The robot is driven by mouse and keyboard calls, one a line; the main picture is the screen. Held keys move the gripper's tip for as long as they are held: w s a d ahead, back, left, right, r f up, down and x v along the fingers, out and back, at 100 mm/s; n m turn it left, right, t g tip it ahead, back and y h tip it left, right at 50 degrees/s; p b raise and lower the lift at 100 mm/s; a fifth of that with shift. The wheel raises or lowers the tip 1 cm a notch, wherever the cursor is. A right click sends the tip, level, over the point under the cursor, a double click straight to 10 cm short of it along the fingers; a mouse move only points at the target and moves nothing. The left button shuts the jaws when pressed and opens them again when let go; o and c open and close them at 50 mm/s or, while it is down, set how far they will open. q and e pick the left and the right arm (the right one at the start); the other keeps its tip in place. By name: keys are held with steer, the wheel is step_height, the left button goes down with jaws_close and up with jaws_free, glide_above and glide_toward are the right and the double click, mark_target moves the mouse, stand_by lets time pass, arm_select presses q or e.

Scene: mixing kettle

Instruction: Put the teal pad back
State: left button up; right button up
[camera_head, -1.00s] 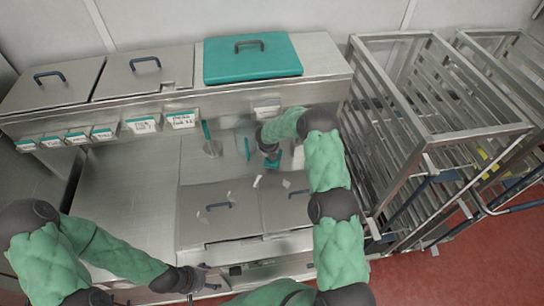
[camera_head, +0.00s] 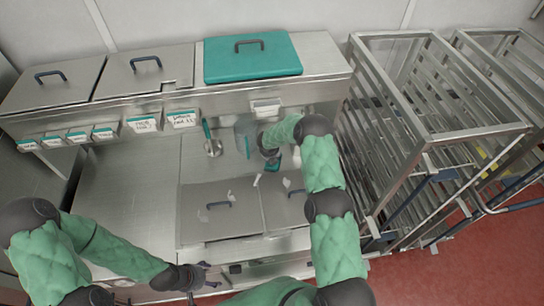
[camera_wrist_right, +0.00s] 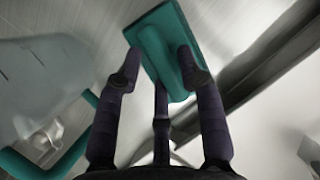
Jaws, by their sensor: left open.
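The teal pad (camera_wrist_right: 160,35) is a flat rectangular piece with a raised block on its face. In the right wrist view it lies tilted between the fingers of my right gripper (camera_wrist_right: 160,72), which look closed on it. In the head view only a small teal part of the pad (camera_head: 273,164) shows below my right gripper (camera_head: 270,153), at the back of the steel worktop; the arm hides much of it. My left gripper (camera_head: 203,278) is open and empty at the worktop's front edge.
A clear container (camera_head: 243,143) and a teal-handled tool (camera_head: 208,135) stand left of my right gripper. Steel lids (camera_head: 220,208) with handles lie in front of it, with white scraps on top. A large teal lid (camera_head: 252,58) sits behind. A rack (camera_head: 430,135) stands right.

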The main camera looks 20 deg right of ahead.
stand_by(0.3)
steer(key=shift+r, duration=0.1)
steer(key=shift+a+r, duration=0.1)
steer(key=shift+r, duration=0.2)
steer(key=v, duration=1.1)
steer(key=shift+s+r, duration=0.15)
steer(key=shift+r, duration=0.05)
